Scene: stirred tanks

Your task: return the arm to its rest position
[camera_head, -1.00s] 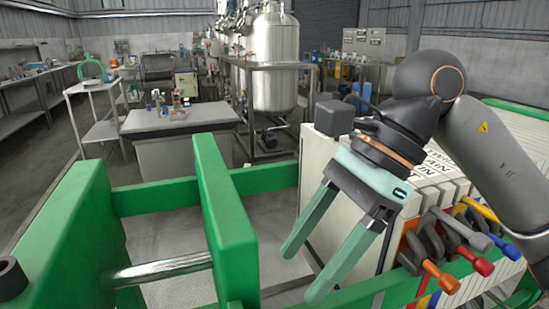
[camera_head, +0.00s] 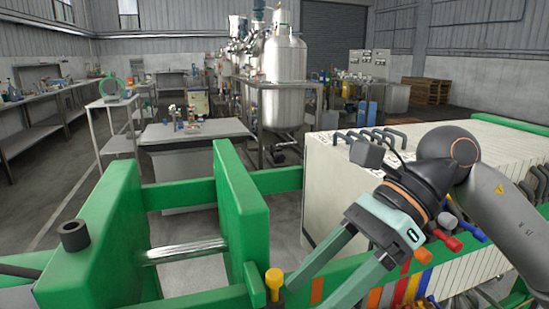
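My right arm comes in from the right edge, bent at a dark rounded joint. My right gripper (camera_head: 310,292) has two pale green fingers that are spread apart and point down and to the left. My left gripper is not in view.
A filter-press stack of white plates (camera_head: 340,185) with black handles stands behind my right arm. Coloured valve handles (camera_head: 447,240) and a yellow knob (camera_head: 273,279) are close to the gripper. A green upright plate (camera_head: 240,205) stands left. Steel tanks (camera_head: 284,90) and a table (camera_head: 195,131) are farther back.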

